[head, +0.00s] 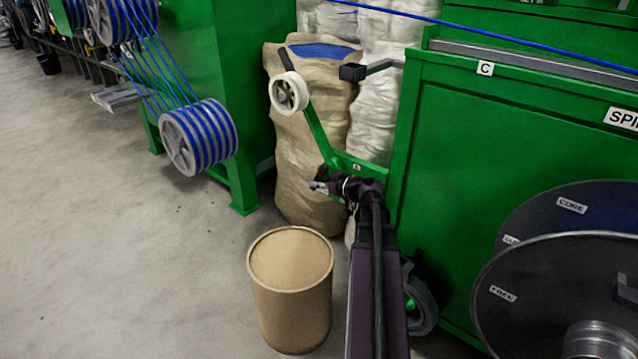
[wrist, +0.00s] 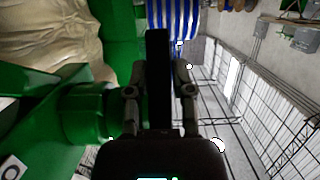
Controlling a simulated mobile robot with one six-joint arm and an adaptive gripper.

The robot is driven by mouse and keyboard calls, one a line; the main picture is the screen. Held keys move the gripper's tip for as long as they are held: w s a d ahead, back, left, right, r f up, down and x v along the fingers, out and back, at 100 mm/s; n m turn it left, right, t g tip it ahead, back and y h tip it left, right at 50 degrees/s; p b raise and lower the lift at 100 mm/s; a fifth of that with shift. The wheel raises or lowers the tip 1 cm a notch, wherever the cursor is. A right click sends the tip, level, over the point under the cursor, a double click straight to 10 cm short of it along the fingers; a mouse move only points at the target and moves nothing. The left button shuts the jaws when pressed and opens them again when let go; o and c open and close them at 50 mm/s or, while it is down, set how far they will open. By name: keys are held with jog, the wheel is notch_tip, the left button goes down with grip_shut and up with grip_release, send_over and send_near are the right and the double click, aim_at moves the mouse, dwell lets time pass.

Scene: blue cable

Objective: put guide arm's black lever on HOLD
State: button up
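The green guide arm (head: 318,132) slants up from the green machine, with a white wheel (head: 290,93) near its upper end. My gripper (head: 322,186) is at the lower end of the guide arm. In the wrist view a black lever (wrist: 158,60) stands upright between the two fingers of my gripper (wrist: 159,90). The fingers lie close against both sides of it and look shut on it. A green round hub (wrist: 85,112) is just left of the fingers. In the head view my gripper and wrist hide most of the lever. I cannot read any HOLD mark.
A brown drum (head: 290,290) stands on the floor left of my arm. A tan sack (head: 305,200) is behind the guide arm. The green machine (head: 450,150) and large dark reels (head: 560,290) are at right. Open floor lies at left.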

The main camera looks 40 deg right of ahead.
jog(key=o, duration=0.3)
dwell(0.5)
jog(key=shift+s, duration=0.2)
